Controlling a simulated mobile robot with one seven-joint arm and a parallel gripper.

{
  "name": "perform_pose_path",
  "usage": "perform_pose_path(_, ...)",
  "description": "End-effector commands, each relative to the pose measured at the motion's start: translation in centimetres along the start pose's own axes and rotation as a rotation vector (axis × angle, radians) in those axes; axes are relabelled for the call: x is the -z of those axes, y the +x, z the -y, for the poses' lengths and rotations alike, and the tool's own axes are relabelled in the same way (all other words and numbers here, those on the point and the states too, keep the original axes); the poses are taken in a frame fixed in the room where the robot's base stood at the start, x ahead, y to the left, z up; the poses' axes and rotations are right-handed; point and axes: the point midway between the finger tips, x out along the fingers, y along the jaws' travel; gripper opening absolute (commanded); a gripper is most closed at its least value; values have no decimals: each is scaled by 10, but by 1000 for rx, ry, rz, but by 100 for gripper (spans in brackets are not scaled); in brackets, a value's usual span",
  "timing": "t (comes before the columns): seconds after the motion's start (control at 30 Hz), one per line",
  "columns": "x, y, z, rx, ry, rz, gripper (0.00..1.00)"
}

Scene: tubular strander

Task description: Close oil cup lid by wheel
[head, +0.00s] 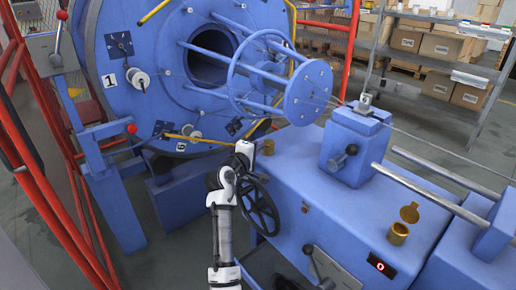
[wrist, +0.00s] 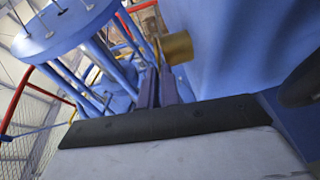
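The brass oil cup near the black handwheel (head: 262,207) shows as a small gold patch (head: 268,147) in the head view, partly behind my gripper (head: 246,146). In the wrist view a brass piece (wrist: 178,48) sits just beyond and right of my fingertips (wrist: 158,72). I cannot tell its lid's position, or whether my fingers touch it. My fingers are close together with nothing seen between them. A second brass oil cup (head: 398,234) stands at the right end of the blue housing, its round lid (head: 410,212) raised open.
The blue strander drum (head: 130,45) and spoked cage (head: 275,75) stand behind my gripper. A blue block with a black-knobbed lever (head: 345,157) and steel rods (head: 430,190) lie to the right. Red rails (head: 50,215) run at left. Shelves with boxes (head: 440,45) stand behind.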

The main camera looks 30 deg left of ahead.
Motion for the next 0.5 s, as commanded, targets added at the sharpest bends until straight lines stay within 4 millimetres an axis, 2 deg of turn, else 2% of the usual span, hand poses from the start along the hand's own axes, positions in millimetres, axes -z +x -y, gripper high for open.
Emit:
perform_pose_path(0.2, -2, 2, 12, -73, -31, 3, 0)
perform_pose_path(0.5, 0, 1, 11, -124, -52, 1, 0)
